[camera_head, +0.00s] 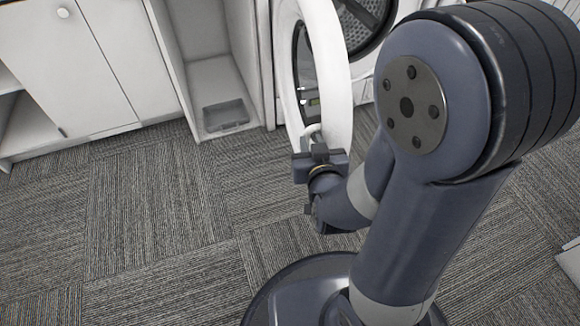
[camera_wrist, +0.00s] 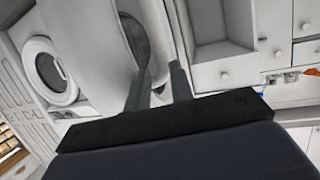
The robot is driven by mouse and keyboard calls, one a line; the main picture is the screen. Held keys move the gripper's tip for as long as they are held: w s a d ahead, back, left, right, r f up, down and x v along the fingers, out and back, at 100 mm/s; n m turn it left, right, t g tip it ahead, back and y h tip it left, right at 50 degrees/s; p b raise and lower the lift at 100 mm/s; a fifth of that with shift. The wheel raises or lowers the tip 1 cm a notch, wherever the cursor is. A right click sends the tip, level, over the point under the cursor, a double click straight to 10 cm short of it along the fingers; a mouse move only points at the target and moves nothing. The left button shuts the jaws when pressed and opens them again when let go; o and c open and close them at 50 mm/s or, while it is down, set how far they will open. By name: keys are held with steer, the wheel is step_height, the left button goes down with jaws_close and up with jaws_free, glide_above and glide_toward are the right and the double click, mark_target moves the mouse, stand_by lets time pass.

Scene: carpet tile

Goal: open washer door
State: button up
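The washer door (camera_head: 338,75), a white ring with dark glass, stands swung well open in the head view, away from the washer's dark drum opening (camera_head: 362,22). A small white door handle (camera_head: 312,131) sits on its lower edge. My gripper (camera_head: 318,150) is at this handle, low by the door. In the wrist view my gripper (camera_wrist: 157,85) has its two dark fingers a small gap apart, with pale handle material between them. The fingers appear shut on the handle, though the contact is partly hidden. The white door (camera_wrist: 82,35) fills the upper left there.
A white cabinet (camera_head: 85,60) stands at the left. Beside the washer is an open compartment with a grey tray (camera_head: 225,115) at its bottom. Grey carpet (camera_head: 150,210) is clear at the left and front. Another round-doored machine (camera_wrist: 50,70) shows in the wrist view.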

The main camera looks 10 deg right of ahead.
steer(key=s+a, duration=0.5)
steer(key=s, duration=0.1)
steer(key=shift+a+f, duration=0.25)
steer(key=shift+f, duration=0.05)
stand_by(0.4)
stand_by(0.4)
